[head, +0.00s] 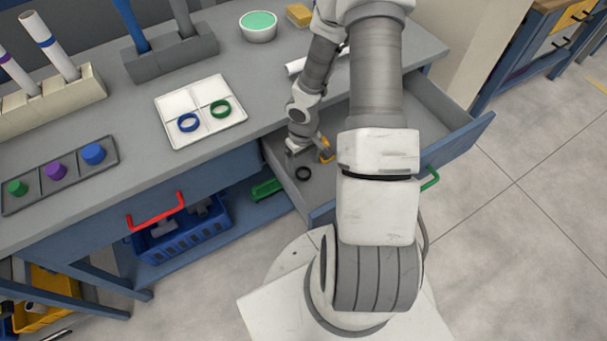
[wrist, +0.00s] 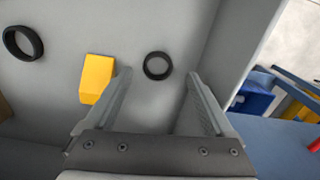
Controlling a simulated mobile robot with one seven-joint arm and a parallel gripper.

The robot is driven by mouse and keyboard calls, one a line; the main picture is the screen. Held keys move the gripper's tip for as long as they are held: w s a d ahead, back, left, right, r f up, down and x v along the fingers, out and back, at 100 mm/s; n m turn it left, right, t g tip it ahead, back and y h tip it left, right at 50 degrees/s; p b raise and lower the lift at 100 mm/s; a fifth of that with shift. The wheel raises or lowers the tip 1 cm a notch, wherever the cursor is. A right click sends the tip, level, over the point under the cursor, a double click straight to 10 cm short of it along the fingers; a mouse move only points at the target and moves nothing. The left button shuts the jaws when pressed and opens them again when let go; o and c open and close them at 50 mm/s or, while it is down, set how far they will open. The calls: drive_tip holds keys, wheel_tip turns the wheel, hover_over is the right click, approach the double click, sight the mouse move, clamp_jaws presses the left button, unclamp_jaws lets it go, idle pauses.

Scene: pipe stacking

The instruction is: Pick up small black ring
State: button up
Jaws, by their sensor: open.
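A small black ring (wrist: 146,68) lies flat on the drawer floor. In the wrist view it shows between and beyond the fingertips of my gripper (wrist: 159,74), which is open and empty. In the head view a black ring (head: 303,173) lies in the open drawer, just in front of my gripper (head: 296,150); it seems to be the same one. A second black ring (wrist: 22,44), larger-looking, lies at the left of the wrist view. My arm seems to hide it in the head view.
A yellow block (wrist: 97,80) lies left of the small ring in the wrist view, close to one finger. The drawer (head: 470,140) has raised walls around. On the worktop, a white tray (head: 205,134) holds a blue ring (head: 181,126) and a green ring (head: 229,105).

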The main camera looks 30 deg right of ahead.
sight(304, 176)
wheel_tip(304, 176, down, 4)
drive_tip(key=shift+d+r+b, duration=0.1)
drive_tip(key=shift+d+b, duration=0.05)
drive_tip(key=shift+b, duration=0.45)
clamp_jaws()
